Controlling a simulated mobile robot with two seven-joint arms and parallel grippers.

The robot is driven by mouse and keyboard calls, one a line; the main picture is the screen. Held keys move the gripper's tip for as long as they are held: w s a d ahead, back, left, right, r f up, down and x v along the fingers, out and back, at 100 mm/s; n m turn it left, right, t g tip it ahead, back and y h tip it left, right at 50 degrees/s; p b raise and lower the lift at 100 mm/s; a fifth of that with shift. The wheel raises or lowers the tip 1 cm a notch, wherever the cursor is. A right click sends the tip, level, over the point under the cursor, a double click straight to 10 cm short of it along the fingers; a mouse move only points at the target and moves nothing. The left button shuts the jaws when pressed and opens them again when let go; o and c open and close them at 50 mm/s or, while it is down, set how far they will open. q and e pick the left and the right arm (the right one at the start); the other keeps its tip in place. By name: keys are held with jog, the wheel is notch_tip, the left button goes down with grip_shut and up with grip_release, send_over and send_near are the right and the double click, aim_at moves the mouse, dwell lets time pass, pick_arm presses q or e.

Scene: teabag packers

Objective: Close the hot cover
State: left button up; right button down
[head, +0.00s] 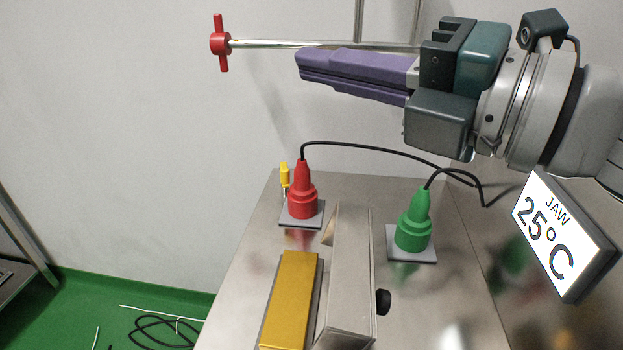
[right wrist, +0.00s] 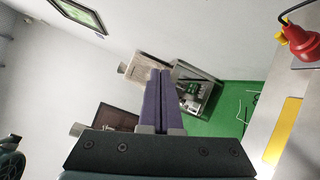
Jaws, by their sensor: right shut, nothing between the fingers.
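The hot cover appears to be the long steel piece (head: 349,270) with a black knob (head: 383,302) on its right side. It stands raised beside a yellow bar (head: 290,300) on the steel table, and the bar's top is uncovered. The yellow bar also shows in the right wrist view (right wrist: 283,130). My right gripper (head: 299,62) comes in from the upper right, its purple fingers together and empty, pointing left. It is well above the table and apart from the cover. In the right wrist view its fingers (right wrist: 160,72) also look closed together. My left gripper is not in view.
A red plug (head: 302,195) and a green plug (head: 413,225) with black cables stand on the table (head: 250,235). A rod with a red T-handle (head: 220,43) runs close to my right fingers. A display (head: 560,235) reads "JAW 25°C" at the right.

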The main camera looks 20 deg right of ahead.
notch_tip(320, 180, down, 4)
jog(key=s+a+n+g+y+b, duration=0.1)
jog(key=s+n+g+y, duration=0.2)
jog(key=n, duration=0.5)
jog(key=n+g+h+b, duration=0.2)
jog(key=n+g, duration=0.5)
jog(key=n, duration=0.1)
send_over(383, 294)
jog(key=s+a, duration=0.1)
jog(key=a, duration=0.1)
notch_tip(383, 294, down, 8)
jog(key=s+d+f+n+g+h+b, duration=0.1)
jog(key=s+d+f+n+g+h, duration=0.25)
jog(key=d, duration=0.65)
pick_arm(q)
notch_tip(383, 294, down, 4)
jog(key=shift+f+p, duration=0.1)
jog(key=shift+p, duration=0.4)
pick_arm(e)
jog(key=shift+t+h, duration=0.35)
jog(key=shift+h, duration=0.1)
jog(key=w+a+f, duration=0.1)
jog(key=a+f, duration=0.1)
jog(key=w+a+f, duration=0.1)
jog(key=a+f, duration=0.1)
jog(key=f, duration=0.1)
jog(key=w+a+f, duration=0.2)
jog(key=a+f, duration=0.1)
jog(key=shift+a+f, duration=0.1)
